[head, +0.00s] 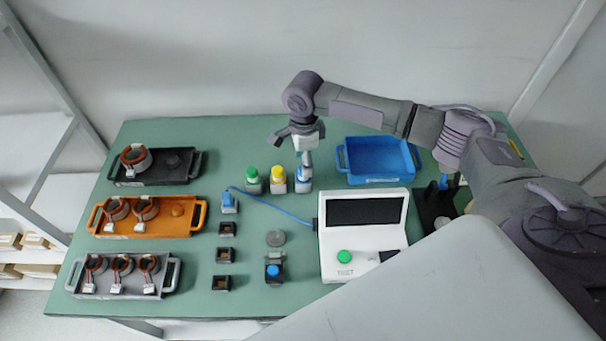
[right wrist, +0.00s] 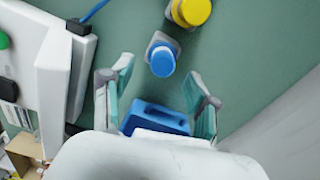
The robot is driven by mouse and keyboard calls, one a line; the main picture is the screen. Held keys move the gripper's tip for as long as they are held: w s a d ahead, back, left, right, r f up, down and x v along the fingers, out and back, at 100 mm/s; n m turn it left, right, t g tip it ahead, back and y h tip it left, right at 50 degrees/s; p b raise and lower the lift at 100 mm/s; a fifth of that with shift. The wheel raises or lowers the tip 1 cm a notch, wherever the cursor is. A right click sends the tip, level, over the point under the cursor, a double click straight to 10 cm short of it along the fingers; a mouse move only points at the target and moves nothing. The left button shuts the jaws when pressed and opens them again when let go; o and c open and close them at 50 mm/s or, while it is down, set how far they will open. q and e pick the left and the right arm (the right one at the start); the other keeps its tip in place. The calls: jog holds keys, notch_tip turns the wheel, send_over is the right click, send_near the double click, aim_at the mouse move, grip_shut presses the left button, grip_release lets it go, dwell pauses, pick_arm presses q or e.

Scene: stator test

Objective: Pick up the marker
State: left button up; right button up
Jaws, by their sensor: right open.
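Three squat capped items stand in a row near the back middle of the bench: green-capped (head: 252,180), yellow-capped (head: 278,180) and blue-capped (head: 303,182). Which one is the marker I cannot tell. My right gripper (head: 298,148) is above the row, nearest the blue-capped item. In the right wrist view my right gripper (right wrist: 160,95) has its fingers spread with nothing held. There the blue-capped item (right wrist: 162,60) lies just beyond the fingertips, apart from them, and the yellow-capped item (right wrist: 190,10) is farther up. My left gripper is not in view.
A blue tray (head: 380,160) is right of the row. A white test box (head: 345,268) with a blue cable stands in front. Black (head: 190,178), orange (head: 165,226) and grey (head: 172,285) trays with stators are on the left. Small black fixtures (head: 226,255) stand centrally.

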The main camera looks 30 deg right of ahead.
notch_tip(320, 180, down, 4)
jog(key=shift+w+r+p, duration=0.15)
jog(key=shift+r+p, duration=0.05)
jog(key=shift+p, duration=0.3)
jog(key=shift+f, duration=0.55)
jog(key=shift+c, duration=1)
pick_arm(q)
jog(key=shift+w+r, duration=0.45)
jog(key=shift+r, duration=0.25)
pick_arm(e)
grip_shut()
